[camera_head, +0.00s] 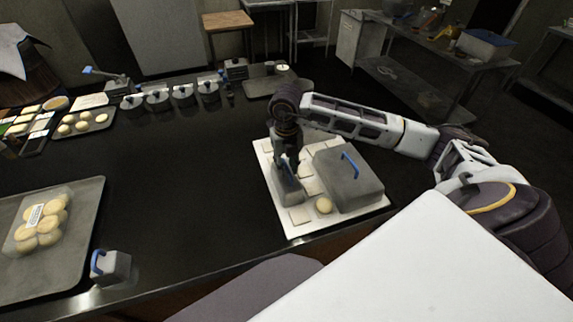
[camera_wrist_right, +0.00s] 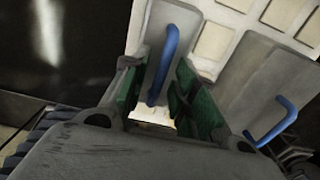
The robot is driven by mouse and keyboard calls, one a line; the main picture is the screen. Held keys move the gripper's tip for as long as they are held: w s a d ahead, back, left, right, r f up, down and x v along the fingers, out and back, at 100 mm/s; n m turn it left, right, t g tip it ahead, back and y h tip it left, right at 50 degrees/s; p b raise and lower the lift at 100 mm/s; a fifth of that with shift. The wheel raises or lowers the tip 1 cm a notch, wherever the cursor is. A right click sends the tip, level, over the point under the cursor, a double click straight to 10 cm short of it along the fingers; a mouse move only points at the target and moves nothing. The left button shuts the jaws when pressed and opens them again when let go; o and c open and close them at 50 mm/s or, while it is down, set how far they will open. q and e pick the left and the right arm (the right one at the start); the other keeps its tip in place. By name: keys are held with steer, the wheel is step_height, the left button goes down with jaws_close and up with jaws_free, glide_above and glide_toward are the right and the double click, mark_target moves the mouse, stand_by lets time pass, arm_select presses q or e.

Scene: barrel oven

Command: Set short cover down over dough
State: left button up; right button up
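A narrow grey cover (camera_head: 291,191) stands on the left part of a white board (camera_head: 300,228). My right gripper (camera_head: 287,160) is directly above it. In the right wrist view, the cover's blue handle (camera_wrist_right: 165,62) lies between the green-padded fingers (camera_wrist_right: 157,92), with a gap visible on both sides. The fingers look open around the handle. Any dough under the cover is hidden. My left gripper is not in view.
A larger grey cover (camera_head: 350,182) with a blue handle sits on the board's right part, close to my gripper. A small blue-handled block (camera_head: 112,268) stands near the table's front edge. A tray (camera_head: 85,215) with bagged buns is at left. The dark table's middle is clear.

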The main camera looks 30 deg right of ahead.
step_height(320, 180, up, 12)
stand_by(1.1)
